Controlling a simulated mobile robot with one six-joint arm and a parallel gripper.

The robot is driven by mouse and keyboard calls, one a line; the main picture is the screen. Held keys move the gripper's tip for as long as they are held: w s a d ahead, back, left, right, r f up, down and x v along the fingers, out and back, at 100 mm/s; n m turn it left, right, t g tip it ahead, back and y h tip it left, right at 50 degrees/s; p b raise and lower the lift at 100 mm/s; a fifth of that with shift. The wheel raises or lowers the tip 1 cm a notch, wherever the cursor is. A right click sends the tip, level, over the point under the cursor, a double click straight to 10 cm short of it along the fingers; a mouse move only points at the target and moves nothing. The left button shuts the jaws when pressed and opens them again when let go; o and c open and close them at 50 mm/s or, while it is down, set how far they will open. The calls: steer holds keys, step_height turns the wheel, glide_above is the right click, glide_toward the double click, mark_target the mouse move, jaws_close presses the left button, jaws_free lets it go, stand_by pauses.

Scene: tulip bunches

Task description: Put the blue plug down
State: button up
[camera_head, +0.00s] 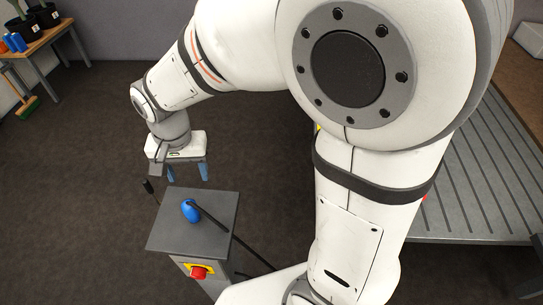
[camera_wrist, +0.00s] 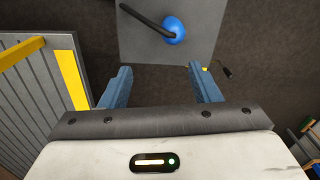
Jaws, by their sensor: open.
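The blue plug (camera_head: 191,211) rests on the grey top of a pedestal (camera_head: 170,238), with a black cable running from it over the right edge. In the wrist view the blue plug (camera_wrist: 174,30) lies beyond the fingertips, with its dark cable leading to the upper left. My gripper (camera_head: 187,173) is open and empty, beyond the far edge of the pedestal top and apart from the plug. In the wrist view its two blue fingers (camera_wrist: 160,80) stand wide apart with nothing between them.
A red emergency button (camera_head: 198,272) on a yellow plate is on the pedestal's front. A slatted grey platform (camera_head: 480,170) stands at the right. A wooden table (camera_head: 38,40) with pots and a broom (camera_head: 27,104) are at the far left. The dark floor between is clear.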

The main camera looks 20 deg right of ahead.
steer(key=s+d+r+n+t, duration=0.1)
steer(key=s+d+r, duration=0.1)
steer(key=d, duration=0.4)
steer(key=s+d+r+t, duration=0.1)
steer(key=s+d+r, duration=0.1)
steer(key=d, duration=0.5)
steer(key=s+d+r+n+t, duration=0.1)
steer(key=s+d+r, duration=0.1)
steer(key=s+d, duration=0.2)
steer(key=d, duration=0.3)
steer(key=shift+s+r+n, duration=0.25)
steer(key=shift+r+n, duration=0.05)
steer(key=shift+r, duration=0.1)
